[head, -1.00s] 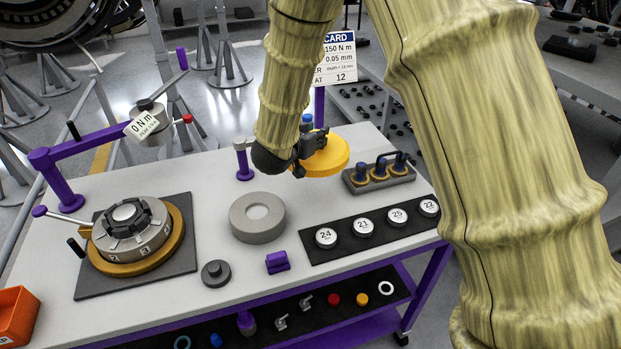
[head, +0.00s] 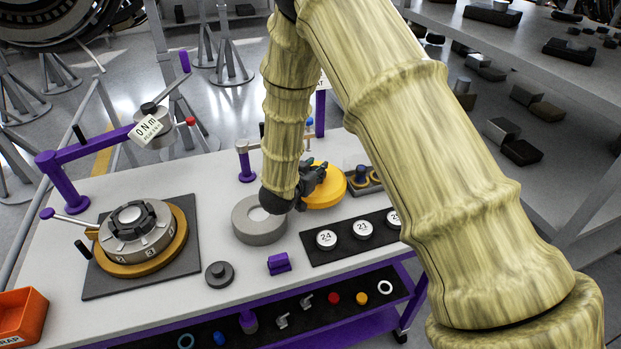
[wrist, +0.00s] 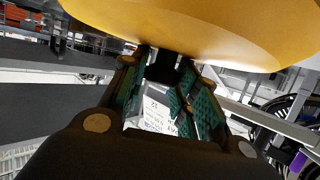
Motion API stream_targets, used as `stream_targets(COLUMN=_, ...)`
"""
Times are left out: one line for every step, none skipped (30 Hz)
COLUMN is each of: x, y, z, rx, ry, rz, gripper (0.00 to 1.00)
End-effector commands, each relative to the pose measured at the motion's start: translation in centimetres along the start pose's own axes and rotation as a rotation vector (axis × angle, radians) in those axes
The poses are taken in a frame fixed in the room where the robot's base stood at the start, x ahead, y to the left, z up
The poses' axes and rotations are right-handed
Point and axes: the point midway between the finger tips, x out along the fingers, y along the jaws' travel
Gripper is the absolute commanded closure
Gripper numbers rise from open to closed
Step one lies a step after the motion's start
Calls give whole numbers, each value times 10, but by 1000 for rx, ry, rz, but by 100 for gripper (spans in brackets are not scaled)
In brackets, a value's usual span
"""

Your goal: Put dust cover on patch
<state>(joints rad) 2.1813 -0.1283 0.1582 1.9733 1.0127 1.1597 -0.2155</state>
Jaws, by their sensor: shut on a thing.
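The dust cover appears to be the yellow disc (head: 330,187). I cannot make out which surface is the patch.
A dark mat with numbered white caps (head: 327,238) lies in front of the disc. A purple block (head: 279,264), a dark knob (head: 219,274) and a round fixture (head: 137,240) are on the left and front.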

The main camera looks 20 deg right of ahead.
Motion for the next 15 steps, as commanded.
stream_targets(x=1, y=0, z=5, rx=-2, ry=-1, rz=0, gripper=96)
stream_targets(x=2, y=0, z=8, rx=-3, ry=-1, rz=0, gripper=96)
stream_targets(x=4, y=0, z=12, rx=-3, ry=-1, rz=0, gripper=96)
stream_targets(x=5, y=0, z=15, rx=-3, ry=0, rz=0, gripper=96)
stream_targets(x=6, y=0, z=18, rx=-2, ry=0, rz=0, gripper=96)
stream_targets(x=7, y=0, z=22, rx=-2, ry=0, rz=0, gripper=96)
stream_targets(x=8, y=0, z=24, rx=-2, ry=0, rz=0, gripper=96)
stream_targets(x=9, y=0, z=26, rx=-1, ry=0, rz=0, gripper=96)
stream_targets(x=10, y=0, z=28, rx=-1, ry=0, rz=0, gripper=96)
stream_targets(x=10, y=0, z=30, rx=-1, ry=0, rz=1, gripper=96)
stream_targets(x=11, y=0, z=31, rx=-1, ry=0, rz=1, gripper=96)
stream_targets(x=11, y=0, z=32, rx=-1, ry=0, rz=1, gripper=96)
stream_targets(x=12, y=0, z=32, rx=-1, ry=0, rz=1, gripper=96)
stream_targets(x=12, y=0, z=32, rx=-1, ry=0, rz=1, gripper=96)
stream_targets(x=12, y=0, z=32, rx=-1, ry=1, rz=1, gripper=96)
